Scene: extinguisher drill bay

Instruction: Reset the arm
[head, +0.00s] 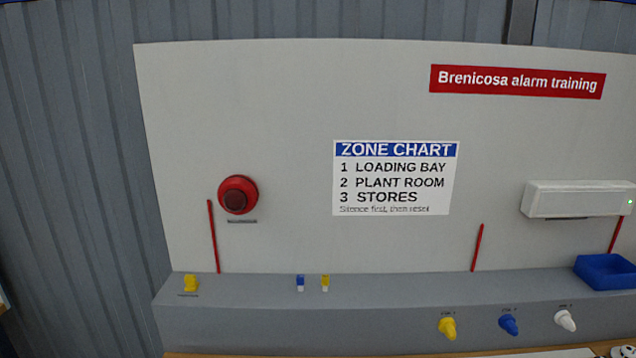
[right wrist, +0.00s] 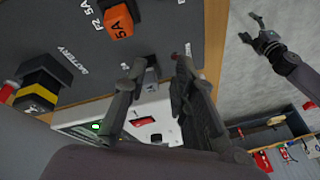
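Neither gripper shows in the head view. In the right wrist view my right gripper (right wrist: 160,80) has its two dark fingers apart, with nothing clearly held between them. Behind the fingers is a dark panel lettered BATTERY, with an orange block (right wrist: 119,22) marked 5A and a black-and-yellow block (right wrist: 38,92). A small grey part (right wrist: 151,74) shows between the fingers; I cannot tell whether they touch it. My left gripper (right wrist: 252,28) is at the upper right of that view, over pale floor, its fingers apart and empty.
The head view shows an alarm board with a zone chart (head: 395,178), red sounder (head: 238,195) and white lamp unit (head: 578,199). The grey ledge below has yellow, blue and white knobs (head: 447,328) and a blue tray (head: 605,271). A shelf (right wrist: 270,130) is lower right in the wrist view.

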